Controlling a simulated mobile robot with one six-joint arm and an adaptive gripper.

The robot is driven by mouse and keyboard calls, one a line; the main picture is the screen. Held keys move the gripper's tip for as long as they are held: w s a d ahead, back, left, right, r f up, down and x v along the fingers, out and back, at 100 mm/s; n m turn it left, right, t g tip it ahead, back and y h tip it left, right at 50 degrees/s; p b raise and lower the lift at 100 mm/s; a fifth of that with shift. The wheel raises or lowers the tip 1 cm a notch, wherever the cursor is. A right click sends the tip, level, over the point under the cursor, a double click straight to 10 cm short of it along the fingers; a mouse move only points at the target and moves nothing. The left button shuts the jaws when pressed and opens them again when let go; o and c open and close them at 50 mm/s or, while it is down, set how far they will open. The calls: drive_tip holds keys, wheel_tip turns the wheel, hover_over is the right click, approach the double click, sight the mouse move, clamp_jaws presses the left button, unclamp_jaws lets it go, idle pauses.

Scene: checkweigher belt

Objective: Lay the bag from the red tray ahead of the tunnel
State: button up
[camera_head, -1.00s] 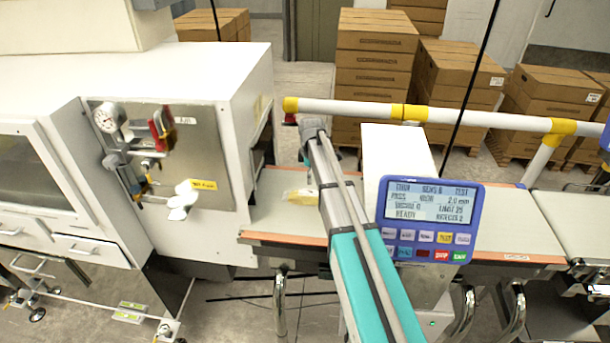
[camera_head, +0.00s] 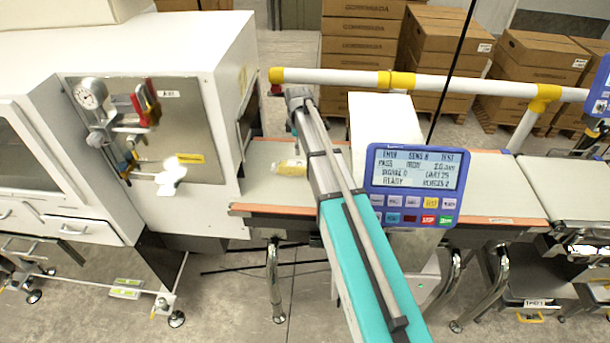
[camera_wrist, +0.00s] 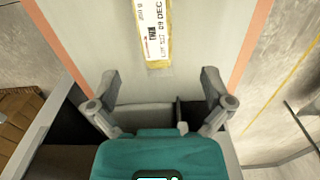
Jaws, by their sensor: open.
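The bag (camera_head: 290,168) is a small yellow pack lying flat on the belt (camera_head: 270,192), left of my arm, between the white cabinet and the white tunnel housing (camera_head: 378,122). In the wrist view the bag (camera_wrist: 154,35) shows a white printed label with yellow edges, at the top centre on the pale belt (camera_wrist: 100,35). My gripper (camera_wrist: 159,85) is open and empty, its two fingers apart, with the bag beyond the fingertips and clear of them. In the head view the fingers are largely hidden by my arm. I see no red tray.
A blue control panel (camera_head: 412,185) with a screen stands right of my arm. A white rail with yellow joints (camera_head: 390,80) runs behind the belt. The white cabinet (camera_head: 190,80) with gauge and valves is at left. Stacked cartons (camera_head: 430,60) stand behind. The belt continues right.

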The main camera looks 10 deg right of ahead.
drive_tip(key=s+a+m, duration=0.1)
drive_tip(key=s+m, duration=1.3)
drive_tip(key=s, duration=1.4)
drive_tip(key=shift+a, duration=0.3)
drive_tip(key=shift+c, duration=0.3)
